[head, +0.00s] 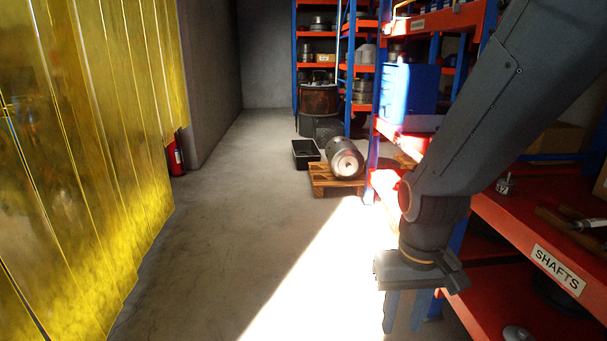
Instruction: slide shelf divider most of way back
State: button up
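My gripper (406,312) hangs pointing down at the lower middle right, in front of the red shelf unit. Its two fingers look apart, with bright floor between them and nothing held. The lower fingertips are near the bottom edge of the view. The red shelf (515,222) with the "SHAFTS" label (558,270) lies to the right of my gripper. I cannot pick out a shelf divider with certainty. My arm hides part of the shelves.
A blue drawer box (408,92) stands on a farther shelf. A pallet (335,181) with a metal cylinder (344,158) and a black tray (305,153) are on the floor ahead. Yellow strip curtain (90,150) lines the left. The middle aisle floor (220,220) is clear.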

aim_at(412, 124)
jog(key=u, duration=0.25)
jog(key=i, duration=1.75)
jog(key=z, duration=0.55)
jog(key=i, duration=1.6)
jog(key=z, duration=1.05)
jog(key=i, duration=0.4)
jog(key=z, duration=0.3)
